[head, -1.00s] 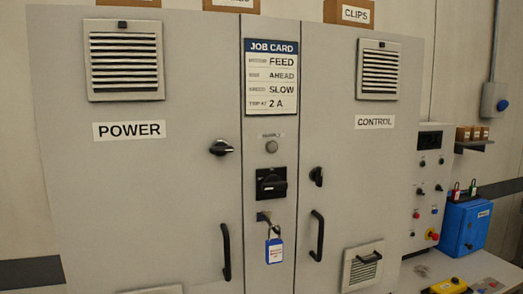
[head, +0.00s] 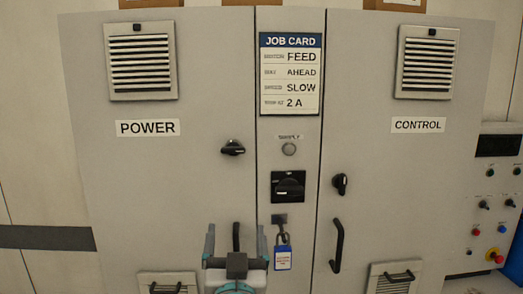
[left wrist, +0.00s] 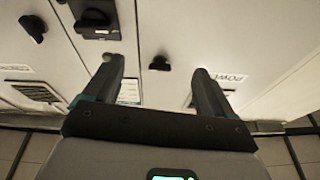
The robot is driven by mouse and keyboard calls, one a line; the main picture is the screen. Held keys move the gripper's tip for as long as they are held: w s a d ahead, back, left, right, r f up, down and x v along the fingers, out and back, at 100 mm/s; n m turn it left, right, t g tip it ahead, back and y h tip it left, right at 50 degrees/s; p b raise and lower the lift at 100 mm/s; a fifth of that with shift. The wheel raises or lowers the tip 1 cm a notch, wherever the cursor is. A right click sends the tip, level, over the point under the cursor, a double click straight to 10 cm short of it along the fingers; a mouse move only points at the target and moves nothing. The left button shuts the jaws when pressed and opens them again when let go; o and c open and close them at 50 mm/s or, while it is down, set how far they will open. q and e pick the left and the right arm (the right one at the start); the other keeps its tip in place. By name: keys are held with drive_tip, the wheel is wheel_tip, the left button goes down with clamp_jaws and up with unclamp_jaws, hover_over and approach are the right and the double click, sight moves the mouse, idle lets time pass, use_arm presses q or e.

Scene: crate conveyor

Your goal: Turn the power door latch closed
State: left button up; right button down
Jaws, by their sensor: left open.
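The power door latch (head: 232,148) is a small black knob near the right edge of the POWER door (head: 150,190). Its handle lies roughly horizontal. My left gripper (head: 236,232) is open and empty, below the latch and in front of the POWER door's handle, which it partly hides. In the left wrist view the cabinet appears upside down. There the latch (left wrist: 160,63) shows between the fingertips of the open gripper (left wrist: 158,67), with the door beyond them; I see no contact. My right gripper is not in view.
The CONTROL door latch (head: 340,183) has its handle roughly upright. Between the doors are a black rotary switch (head: 288,186) and a blue padlock tag (head: 283,258), close right of my left gripper. The CONTROL door handle (head: 337,245) sticks out. A button panel (head: 497,200) stands at right.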

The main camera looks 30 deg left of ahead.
use_arm(q)
drive_tip(key=s+r+n, duration=0.1)
drive_tip(key=s+r, duration=0.2)
drive_tip(key=r, duration=0.3)
drive_tip(key=t+p, duration=0.1)
drive_tip(key=p, duration=0.6)
approach(233, 153)
drive_tip(key=x, duration=0.7)
drive_tip(key=shift+w+a+r, duration=0.1)
drive_tip(key=shift+w+r, duration=0.05)
drive_tip(key=shift+w, duration=0.2)
drive_tip(key=shift+w+a+r, duration=0.2)
drive_tip(key=shift+a, duration=0.15)
drive_tip(key=shift+w+d, duration=0.1)
drive_tip(key=shift+w, duration=0.05)
drive_tip(key=shift+f, duration=0.1)
drive_tip(key=c, duration=1.1)
drive_tip(key=shift+o, duration=0.2)
